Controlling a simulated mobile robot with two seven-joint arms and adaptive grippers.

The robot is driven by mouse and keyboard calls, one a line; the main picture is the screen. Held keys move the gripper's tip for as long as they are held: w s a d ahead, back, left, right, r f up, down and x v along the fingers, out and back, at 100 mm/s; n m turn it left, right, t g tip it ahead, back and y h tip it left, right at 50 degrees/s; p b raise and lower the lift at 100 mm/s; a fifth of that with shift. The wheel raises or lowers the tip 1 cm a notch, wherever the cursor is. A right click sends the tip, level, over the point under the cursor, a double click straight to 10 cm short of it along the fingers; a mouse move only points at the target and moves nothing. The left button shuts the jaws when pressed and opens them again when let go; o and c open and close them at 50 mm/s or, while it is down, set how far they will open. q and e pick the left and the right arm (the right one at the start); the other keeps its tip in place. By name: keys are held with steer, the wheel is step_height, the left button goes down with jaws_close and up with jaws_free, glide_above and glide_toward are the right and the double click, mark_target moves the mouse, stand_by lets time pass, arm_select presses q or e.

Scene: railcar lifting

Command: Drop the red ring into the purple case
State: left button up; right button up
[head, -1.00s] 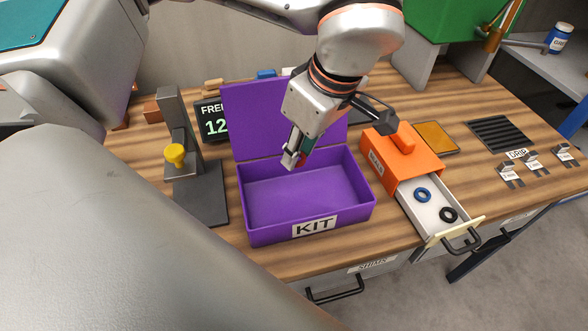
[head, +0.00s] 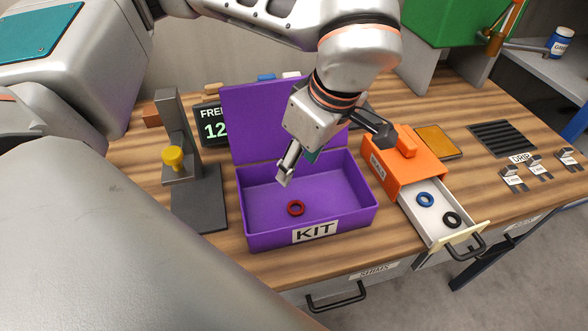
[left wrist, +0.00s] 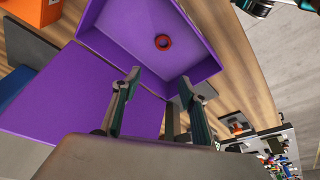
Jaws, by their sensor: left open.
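The red ring (head: 296,208) lies on the floor of the purple case (head: 341,206), toward its front left part. The case is open, with its lid standing up at the back and a KIT label on its front wall. My left gripper (head: 286,178) is above the case, open and empty, apart from the ring. In the left wrist view, the open fingers (left wrist: 128,84) point at the case (left wrist: 107,33), and the ring (left wrist: 163,42) lies beyond them on the case floor. My right gripper is not in view.
An orange box (head: 388,165) with an open drawer (head: 431,207) holding a blue ring (head: 425,199) and a black ring (head: 452,219) stands right of the case. A dark stand with a yellow knob (head: 173,157) is on the left. Bare wood lies in front.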

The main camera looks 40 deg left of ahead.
arm_select(q)
steer(key=v, duration=1.2)
steer(key=shift+f, duration=0.1)
steer(key=shift+s, duration=0.15)
